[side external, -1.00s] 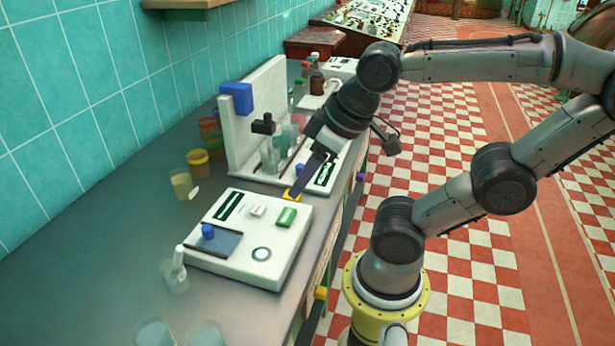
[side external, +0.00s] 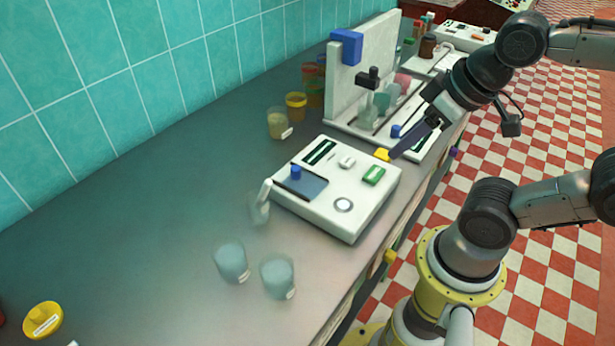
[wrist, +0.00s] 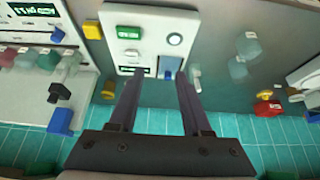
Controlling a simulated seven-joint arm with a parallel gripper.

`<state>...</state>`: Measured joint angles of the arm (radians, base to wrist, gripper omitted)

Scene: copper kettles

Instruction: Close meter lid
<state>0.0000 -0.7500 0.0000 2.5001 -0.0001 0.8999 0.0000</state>
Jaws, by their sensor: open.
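The white meter (side external: 335,190) stands on the grey counter. Its top has a dark display (side external: 319,152), a green button (side external: 374,175), a small white knob, a round button (side external: 344,205) and a dark panel (side external: 308,187) with a blue knob (side external: 296,172). I cannot tell whether this panel is the lid or how far it is open. My gripper (side external: 392,154) is open, its fingers near the meter's far right corner in the side view. In the wrist view, my gripper (wrist: 159,75) shows two empty fingers pointing toward the meter (wrist: 148,22), with the blue knob (wrist: 168,75) partly between the tips.
A yellow block (side external: 382,154) is by the meter's far right corner. A second device with a white upright panel (side external: 362,75) stands behind.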

